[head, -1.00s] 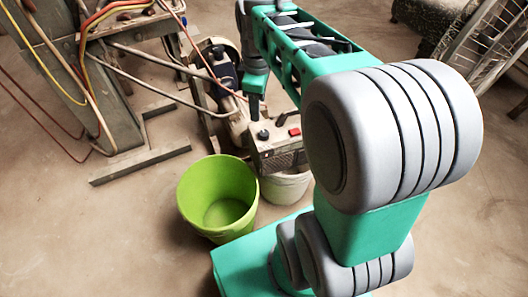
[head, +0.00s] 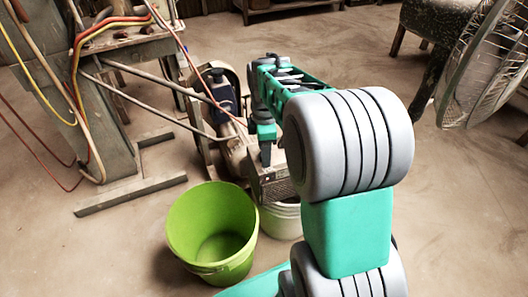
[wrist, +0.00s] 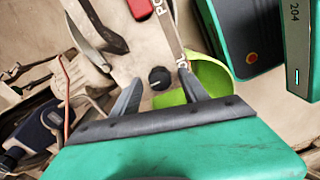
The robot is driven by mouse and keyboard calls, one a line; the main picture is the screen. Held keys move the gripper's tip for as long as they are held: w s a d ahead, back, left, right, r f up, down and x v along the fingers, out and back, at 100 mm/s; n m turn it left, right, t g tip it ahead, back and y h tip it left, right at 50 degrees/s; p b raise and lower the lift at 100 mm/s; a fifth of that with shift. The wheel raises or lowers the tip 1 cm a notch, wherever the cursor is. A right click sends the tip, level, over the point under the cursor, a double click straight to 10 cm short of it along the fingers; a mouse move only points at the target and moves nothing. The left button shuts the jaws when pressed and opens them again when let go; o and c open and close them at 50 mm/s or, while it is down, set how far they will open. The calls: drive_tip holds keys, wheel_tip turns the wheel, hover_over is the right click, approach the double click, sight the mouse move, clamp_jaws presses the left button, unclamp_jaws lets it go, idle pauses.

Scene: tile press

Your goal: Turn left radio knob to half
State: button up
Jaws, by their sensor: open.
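The radio (head: 273,187) is a worn box with a dark grille, standing over a white bucket. In the wrist view its pale top panel (wrist: 128,68) carries a round black knob (wrist: 159,78) with a light pointer mark. My gripper (wrist: 158,93) is open, with one dark finger on each side of the knob. The fingers look apart from it, and I cannot tell their height above the panel. In the head view my gripper (head: 266,161) points down at the radio and hides the knob.
A red switch (wrist: 139,8) sits farther along the panel. A green bucket (head: 212,232) stands left of the white bucket (head: 281,220). A machine with hoses (head: 105,100) is at the left, and a fan (head: 490,65) at the right.

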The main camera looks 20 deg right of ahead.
clamp_jaws()
idle(0.4)
drive_tip(key=shift+r+m+p, duration=0.15)
drive_tip(key=shift+m+p, duration=0.15)
drive_tip(key=shift+p, duration=0.1)
